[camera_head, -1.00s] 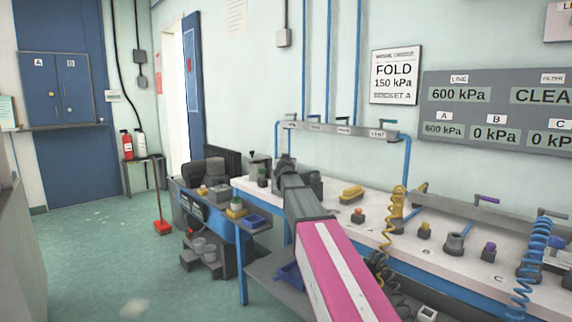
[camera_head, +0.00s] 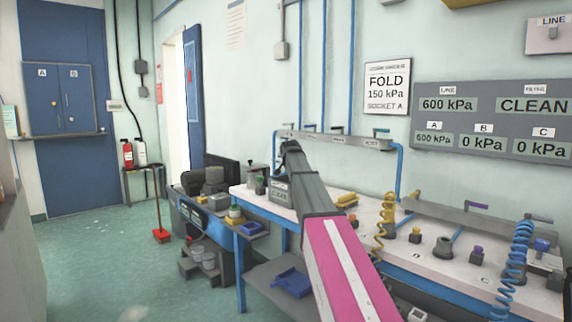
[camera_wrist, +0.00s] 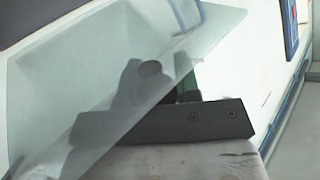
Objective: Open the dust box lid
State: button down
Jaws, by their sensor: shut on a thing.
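My gripper (camera_head: 289,148) is at the far end of my arm, above the left part of the white bench, small and dark in the head view. A dark grey box wall (camera_wrist: 205,122) lies below. The exact grip is hard to see.
A pipe rail with several taps (camera_head: 335,140) runs behind the gripper. A yellow block (camera_head: 346,200) and coiled yellow hose (camera_head: 386,215) are to the right on the bench.

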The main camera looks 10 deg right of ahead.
jog(key=w+d+r+m+g+y, duration=0.3)
jog(key=w+d+m+g+y, duration=0.1)
jog(key=d, duration=0.5)
jog(key=shift+w+r+m+g+y, duration=0.35)
jog(key=shift+w+g+y, duration=0.25)
jog(key=shift+w, duration=0.45)
jog(key=c, duration=0.8)
grip_release()
jog(key=v, duration=1)
jog(key=shift+s+d+r, duration=0.2)
jog(key=shift+s+r, duration=0.05)
jog(key=shift+s, duration=0.1)
